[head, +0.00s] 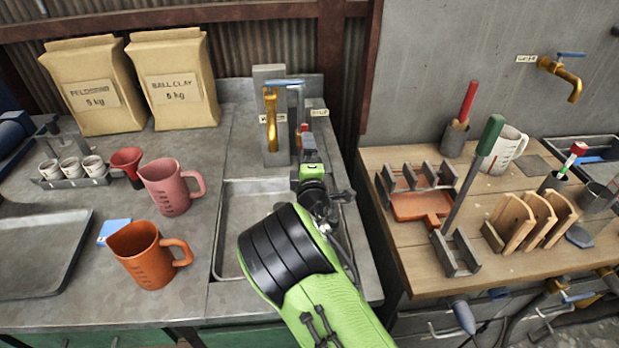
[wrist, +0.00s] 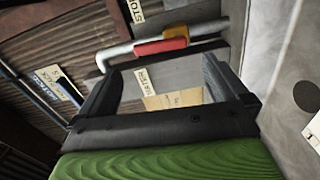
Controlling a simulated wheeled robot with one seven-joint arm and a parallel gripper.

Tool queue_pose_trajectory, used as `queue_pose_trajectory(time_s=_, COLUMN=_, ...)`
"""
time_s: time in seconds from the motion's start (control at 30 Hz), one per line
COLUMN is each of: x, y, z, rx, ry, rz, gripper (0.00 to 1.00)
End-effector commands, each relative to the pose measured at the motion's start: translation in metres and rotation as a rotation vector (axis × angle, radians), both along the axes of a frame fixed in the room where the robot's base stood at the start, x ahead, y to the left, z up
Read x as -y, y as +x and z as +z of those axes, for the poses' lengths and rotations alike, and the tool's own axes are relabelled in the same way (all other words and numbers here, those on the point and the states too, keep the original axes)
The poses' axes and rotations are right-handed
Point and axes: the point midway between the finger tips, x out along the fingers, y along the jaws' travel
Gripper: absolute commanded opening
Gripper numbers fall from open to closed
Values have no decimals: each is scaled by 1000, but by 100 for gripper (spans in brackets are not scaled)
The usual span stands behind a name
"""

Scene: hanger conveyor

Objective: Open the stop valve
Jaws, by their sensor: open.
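The stop valve's red handle (wrist: 160,46) sits on a grey pipe (wrist: 112,54) in the wrist view, near a STOP label (wrist: 135,10). In the head view a small red part (head: 304,127) shows just beyond my gripper (head: 306,146), by the STOP label (head: 319,113). My gripper also shows in the wrist view (wrist: 164,78), with its fingers apart and nothing between them. The handle lies beyond the fingertips, toward the picture's top; I see no clear contact. My arm and gripper hide the valve's lower part in the head view.
A brass tap (head: 271,122) with a blue lever stands left of my gripper, above the sink (head: 229,220). Pink (head: 170,188) and orange (head: 145,255) jugs stand left of the sink. The wooden bench (head: 380,158) at right holds racks and tools.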

Motion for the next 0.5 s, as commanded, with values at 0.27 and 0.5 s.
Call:
queue_pose_trajectory(time_s=0.27, x=13, y=-70, z=-6, rx=-2, ry=0, rz=5, gripper=100)
queue_pose_trajectory(time_s=0.5, x=18, y=-89, z=-2, rx=-1, ry=0, rz=2, gripper=100)
